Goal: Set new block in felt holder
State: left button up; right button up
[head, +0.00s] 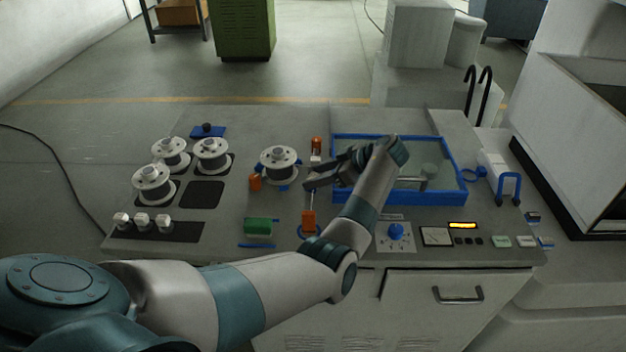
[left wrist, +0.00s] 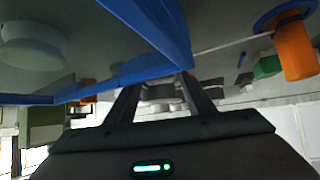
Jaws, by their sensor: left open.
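Several small white blocks (head: 142,220) stand in a row on a dark mat at the front left of the bench. An orange post (head: 309,220) on a blue base stands near the bench's front middle; it also shows in the left wrist view (left wrist: 298,52). Smaller orange pieces (head: 255,183) stand beside the middle spool. I cannot tell which of these is the felt holder. My left gripper (head: 310,182) is above the bench beside the blue-rimmed tray, pointing left; in the left wrist view its two fingers (left wrist: 158,92) are apart with nothing between them. My right gripper is out of view.
The blue-rimmed tray (head: 463,185) lies under and right of my left arm. White wire spools (head: 153,184) stand at the left and middle (head: 279,164). A green block (head: 258,226) lies near the front edge. A blue knob (head: 396,231) is on the front right panel.

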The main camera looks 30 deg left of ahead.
pick_arm(q)
jog(key=shift+c, duration=0.5)
jog(key=c, duration=0.8)
jog(key=shift+r, duration=0.1)
jog(key=shift+r+b, duration=0.5)
notch_tip(320, 180, up, 2)
jog(key=shift+r+b, duration=0.2)
jog(key=shift+b, duration=0.5)
jog(key=shift+s+d+r+b, duration=0.25)
jog(key=shift+d+r+b, duration=0.45)
jog(key=shift+d+r, duration=0.9)
jog(key=shift+s+d+r+b, duration=0.3)
jog(key=shift+d+r+b, duration=0.5)
jog(key=shift+d, duration=1.5)
jog(key=shift+s+d+r+b, duration=0.25)
jog(key=shift+d+r+b, duration=0.35)
jog(key=shift+d+r, duration=1.05)
jog(key=shift+d+f, duration=0.3)
jog(key=shift+f, duration=0.05)
